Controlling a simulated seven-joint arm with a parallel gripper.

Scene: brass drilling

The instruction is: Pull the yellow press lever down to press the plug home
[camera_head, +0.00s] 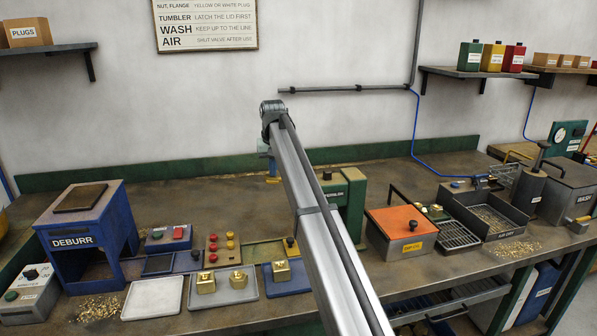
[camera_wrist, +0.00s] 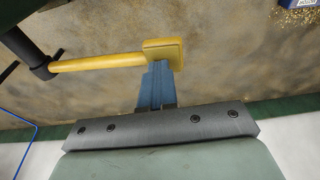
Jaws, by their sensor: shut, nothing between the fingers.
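The yellow press lever (camera_wrist: 100,62) runs across the upper left of the wrist view, from a dark pivot to a thick yellow end block (camera_wrist: 163,53). In the head view only a bit of yellow (camera_head: 272,180) shows left of my arm. My gripper (camera_wrist: 158,68) is shut, its blue fingers together, with nothing between them. Its tips are at the end block's edge; whether they touch it I cannot tell. The green press (camera_head: 352,200) stands behind my arm, which hides much of it. The plug at the press cannot be seen.
Left of my arm are the blue deburr box (camera_head: 90,228), a white tray (camera_head: 153,298), and a grey tray (camera_head: 222,296) with brass parts. An orange-lidded box (camera_head: 400,228) and a wire basket (camera_head: 458,238) stand to the right. The bench behind the lever is mostly clear.

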